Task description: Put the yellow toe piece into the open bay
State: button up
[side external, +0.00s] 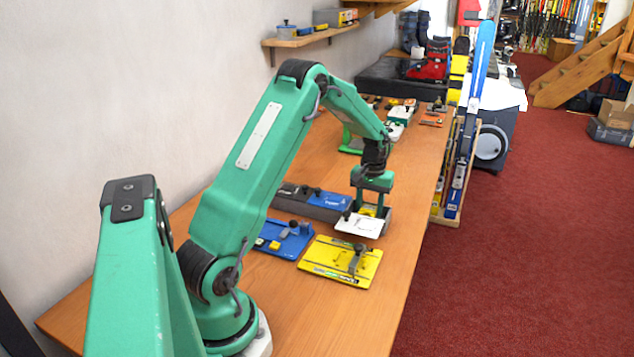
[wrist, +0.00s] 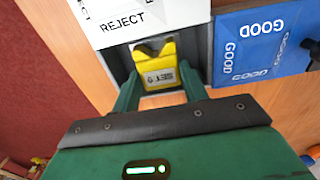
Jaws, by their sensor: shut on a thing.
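The yellow toe piece (wrist: 158,68), with a "SET 9" label, is between the green fingers of my gripper (wrist: 158,92). My gripper (side external: 371,203) is shut on it, pointing down. The piece is at the open grey-walled bay (wrist: 120,62), next to a white lid marked "REJECT" (wrist: 140,20). The white lid (side external: 359,225) is tipped out to the front in the side view. A blue lid marked "GOOD" (wrist: 262,42) covers the neighbouring part of the grey box (side external: 317,207). I cannot tell whether the piece touches the bay floor.
A yellow plate (side external: 325,260) and a blue plate (side external: 272,243) with small fittings lie on the wooden bench nearer my base. Several small parts lie farther back. The bench's right edge is close to the bay, with skis (side external: 462,165) racked beyond it.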

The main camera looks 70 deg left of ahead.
dwell(0.3)
jog(key=o, duration=1)
jog(key=shift+r, duration=0.15)
jog(key=shift+r, duration=3.6)
jog(key=shift+r, duration=0.15)
jog(key=shift+r, duration=1.85)
